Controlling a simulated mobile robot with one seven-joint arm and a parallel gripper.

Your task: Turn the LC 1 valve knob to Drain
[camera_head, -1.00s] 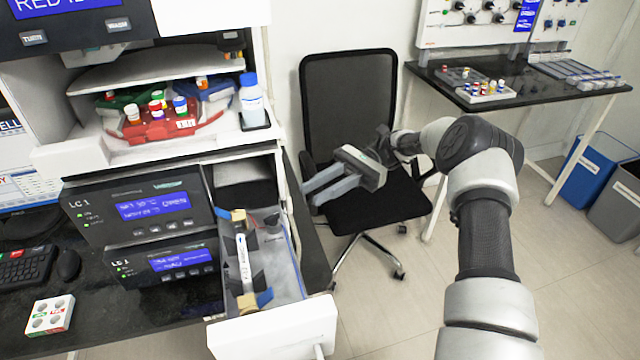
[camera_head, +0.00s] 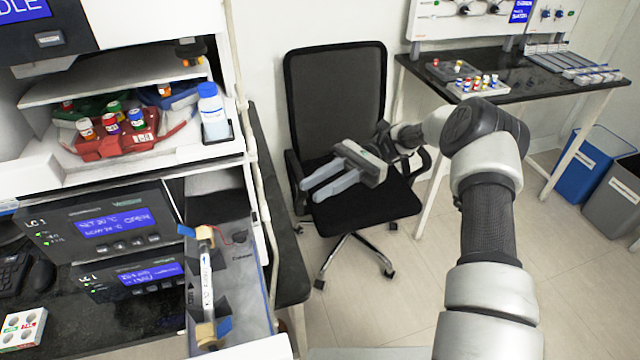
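The LC 1 unit (camera_head: 107,229) stands at the left, a dark stacked instrument with lit blue displays and small buttons. A second LC 1 panel (camera_head: 140,279) sits below it. Beside them an open drawer (camera_head: 262,300) holds a slim labelled column (camera_head: 206,280) between tan end pieces with blue tabs.
A black office chair (camera_head: 335,90) stands in the middle. A black-topped table (camera_head: 530,75) with vials and trays is at the right, below wall panels with knobs (camera_head: 463,10). Blue (camera_head: 590,165) and grey (camera_head: 617,200) bins stand at the far right. Floor shows between.

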